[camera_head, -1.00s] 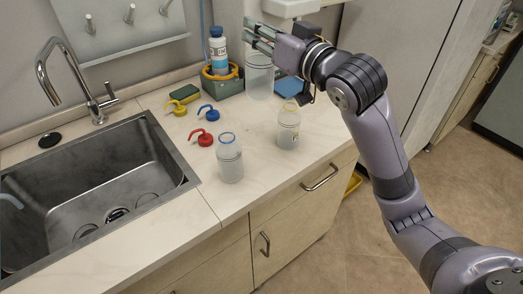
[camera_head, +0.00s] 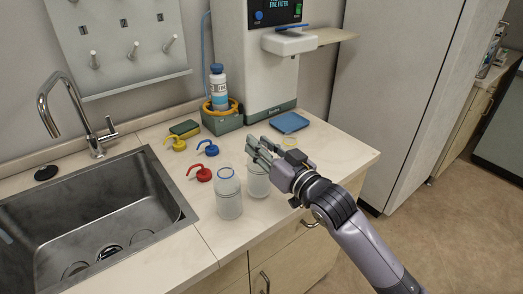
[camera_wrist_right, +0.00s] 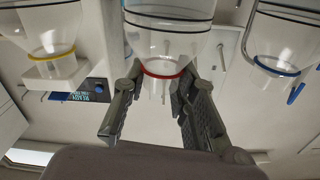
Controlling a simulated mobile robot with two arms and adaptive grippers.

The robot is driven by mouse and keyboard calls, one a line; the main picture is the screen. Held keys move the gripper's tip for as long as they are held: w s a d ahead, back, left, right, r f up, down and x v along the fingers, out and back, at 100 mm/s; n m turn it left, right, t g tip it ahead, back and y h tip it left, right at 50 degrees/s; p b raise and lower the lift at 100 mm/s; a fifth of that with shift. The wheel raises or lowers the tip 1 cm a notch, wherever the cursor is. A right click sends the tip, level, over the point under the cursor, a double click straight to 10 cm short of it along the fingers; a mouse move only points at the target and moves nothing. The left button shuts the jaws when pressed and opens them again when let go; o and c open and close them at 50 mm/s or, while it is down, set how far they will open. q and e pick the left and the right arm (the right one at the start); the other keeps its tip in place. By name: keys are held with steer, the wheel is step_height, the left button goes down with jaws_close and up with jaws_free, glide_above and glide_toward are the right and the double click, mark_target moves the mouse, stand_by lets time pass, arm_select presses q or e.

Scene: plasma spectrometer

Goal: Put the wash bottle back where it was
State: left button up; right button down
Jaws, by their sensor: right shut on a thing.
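The wash bottle (camera_head: 258,184), clear with a red neck ring, is upright in my right gripper (camera_head: 262,151). In the right wrist view, the gripper's fingers are on both sides of the red-ringed bottle (camera_wrist_right: 163,60). Its base is at or just above the counter; I cannot tell whether it touches. A blue-ringed bottle (camera_head: 229,198) stands close to its left. A yellow-ringed bottle is mostly hidden behind my gripper in the head view; it shows in the wrist view (camera_wrist_right: 48,35). My left gripper is not in view.
Red (camera_head: 200,174), blue (camera_head: 208,148) and yellow (camera_head: 176,144) spout caps lie on the counter. A sink (camera_head: 95,215) is at left. Behind are a green caddy (camera_head: 224,121) with a bottle, a white instrument (camera_head: 268,75) and a blue pad (camera_head: 290,122).

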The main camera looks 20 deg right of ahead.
steer(key=shift+f, duration=0.45)
steer(key=c, duration=1.3)
jaws_free()
steer(key=shift+f, duration=0.1)
steer(key=shift+s, duration=0.1)
steer(key=b+v, duration=0.1)
steer(key=v, duration=1.1)
steer(key=shift+b, duration=0.3)
